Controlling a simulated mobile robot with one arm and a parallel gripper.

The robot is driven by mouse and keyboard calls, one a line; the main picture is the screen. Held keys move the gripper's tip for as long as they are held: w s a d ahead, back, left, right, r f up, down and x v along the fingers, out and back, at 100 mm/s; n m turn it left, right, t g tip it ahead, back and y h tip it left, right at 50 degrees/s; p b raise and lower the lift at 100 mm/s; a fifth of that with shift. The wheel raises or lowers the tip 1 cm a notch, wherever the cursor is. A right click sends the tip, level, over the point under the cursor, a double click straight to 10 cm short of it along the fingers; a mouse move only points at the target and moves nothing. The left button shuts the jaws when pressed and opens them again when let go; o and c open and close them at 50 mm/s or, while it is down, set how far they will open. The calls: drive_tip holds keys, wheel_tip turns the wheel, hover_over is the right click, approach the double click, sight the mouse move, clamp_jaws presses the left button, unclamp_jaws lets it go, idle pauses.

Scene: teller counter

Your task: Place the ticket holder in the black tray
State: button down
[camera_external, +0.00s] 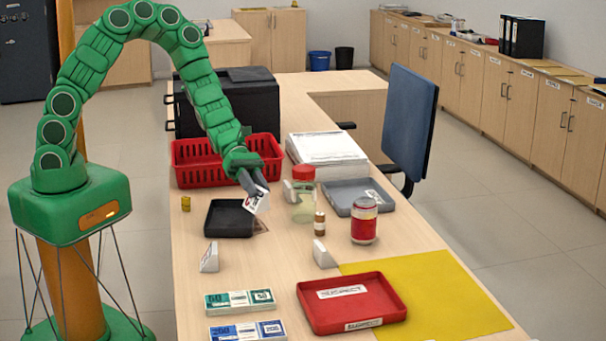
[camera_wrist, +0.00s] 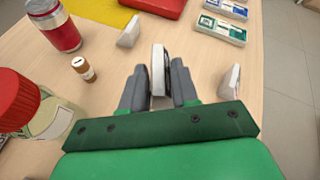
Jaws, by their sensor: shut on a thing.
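My gripper (camera_external: 254,191) is shut on the ticket holder (camera_external: 261,204), a small white piece with dark and reddish marks. It is held above the counter at the right side of the black tray (camera_external: 228,235); the exact height and overlap are hard to tell. In the wrist view the ticket holder (camera_wrist: 158,62) stands upright between the two grey fingers (camera_wrist: 160,85), with a white edge and a dark face. The black tray looks empty in the external view. It does not show in the wrist view.
A red-lidded jar (camera_external: 303,205), a brown bottle (camera_external: 319,224) and a grey tray (camera_external: 350,192) stand to the right. A red basket (camera_external: 205,178) is behind. White wedges (camera_external: 209,258) (camera_external: 323,254), a red tray (camera_external: 352,303) and banknote bundles (camera_external: 240,300) are in front.

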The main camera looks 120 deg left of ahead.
drive_tip(key=s+a, duration=0.5)
drive_tip(key=s, duration=0.7)
hover_over(233, 217)
drive_tip(key=shift+d+f, duration=0.15)
drive_tip(key=shift+f, duration=4.3)
drive_tip(key=c, duration=0.8)
unclamp_jaws()
drive_tip(key=shift+f, duration=0.1)
drive_tip(key=shift+c, duration=0.2)
drive_tip(key=v, duration=1.2)
drive_tip(key=shift+r, duration=0.2)
drive_tip(key=shift+w, duration=0.1)
